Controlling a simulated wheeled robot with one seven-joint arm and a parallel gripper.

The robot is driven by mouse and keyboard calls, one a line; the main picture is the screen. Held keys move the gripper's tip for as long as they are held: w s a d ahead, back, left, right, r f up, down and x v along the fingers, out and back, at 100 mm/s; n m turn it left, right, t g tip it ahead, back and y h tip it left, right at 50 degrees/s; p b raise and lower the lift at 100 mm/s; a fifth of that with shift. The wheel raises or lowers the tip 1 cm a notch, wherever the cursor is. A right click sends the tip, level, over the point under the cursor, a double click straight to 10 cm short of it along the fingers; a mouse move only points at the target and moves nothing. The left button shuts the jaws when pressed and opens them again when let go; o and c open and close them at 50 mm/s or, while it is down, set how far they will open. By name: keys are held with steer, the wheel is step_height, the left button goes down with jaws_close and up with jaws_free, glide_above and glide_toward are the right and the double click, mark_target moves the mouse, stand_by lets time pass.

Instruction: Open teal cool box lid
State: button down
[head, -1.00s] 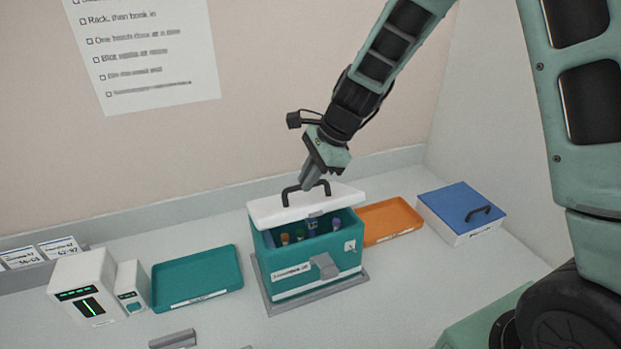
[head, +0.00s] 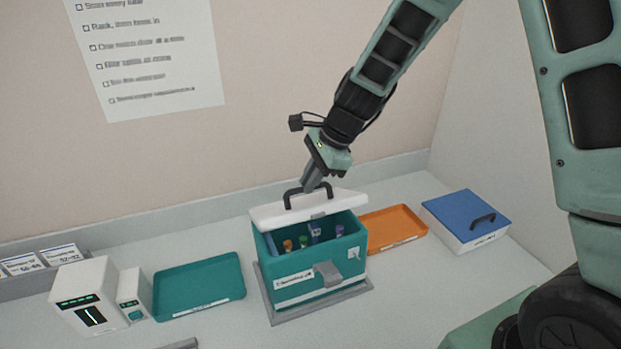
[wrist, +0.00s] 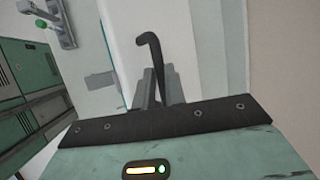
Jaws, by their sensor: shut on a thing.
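The teal cool box (head: 318,284) stands on a grey base plate in the middle of the bench. Its white lid (head: 283,211) is partly raised and tilted, with the front edge up and the back edge near the box's rear. Several tubes with coloured caps (head: 303,241) show inside. My gripper (head: 309,187) is above the lid, shut on its black handle (head: 328,189). In the wrist view the handle (wrist: 152,50) rises between the two grey fingers (wrist: 159,88). The rear edge of the lid is hidden in the head view.
A teal tray (head: 198,284) lies left of the box and an orange tray (head: 394,229) right of it. A blue-lidded white box (head: 466,218) stands further right. White devices (head: 88,290) stand at the left. The wall is close behind.

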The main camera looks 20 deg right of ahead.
stand_by(0.5)
steer(key=c, duration=1.5)
jaws_free()
steer(key=shift+f, duration=0.1)
steer(key=shift+o, duration=0.2)
steer(key=w+d+r+p, duration=0.3)
steer(key=d+r+p, duration=0.1)
steer(key=r, duration=0.4)
steer(key=w+d+r+p, duration=0.3)
steer(key=w+r+p, duration=0.1)
steer(key=r, duration=0.5)
steer(key=shift+d+r, duration=0.15)
steer(key=shift+d, duration=0.2)
steer(key=b+v, duration=0.5)
steer(key=v, duration=1.2)
steer(key=shift+r, duration=0.2)
